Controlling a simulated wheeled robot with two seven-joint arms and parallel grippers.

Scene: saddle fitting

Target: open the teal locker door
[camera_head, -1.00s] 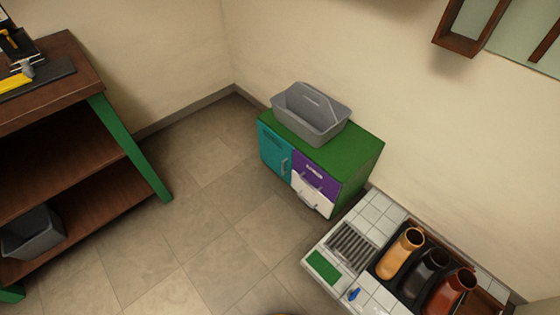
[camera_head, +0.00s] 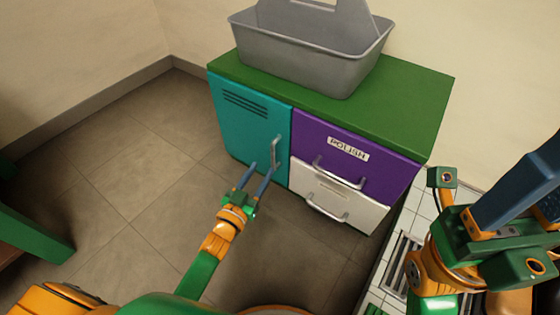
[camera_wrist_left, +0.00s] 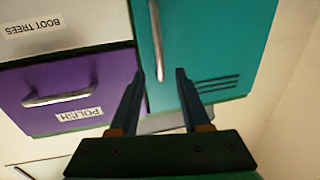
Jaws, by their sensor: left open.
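The teal locker door (camera_head: 245,122) is shut at the left front of a green-topped cabinet, with vent slots near its top. Its upright silver handle (camera_head: 276,152) sits near the door's right edge. My left gripper (camera_head: 262,169) is open and empty, its blue fingers pointing at the handle. In the left wrist view the handle (camera_wrist_left: 157,45) appears between the two fingertips (camera_wrist_left: 160,73), its end overlapping the gap; whether it lies fully between them in depth is unclear. My right gripper (camera_head: 520,190) is at the right edge, partly cut off, away from the cabinet.
A purple POLISH drawer (camera_head: 385,166) and a white drawer (camera_head: 360,212), both shut with handles, adjoin the door. A grey caddy (camera_head: 310,60) stands on top. A tiled unit (camera_head: 395,225) is close at right. Floor left of the door is clear.

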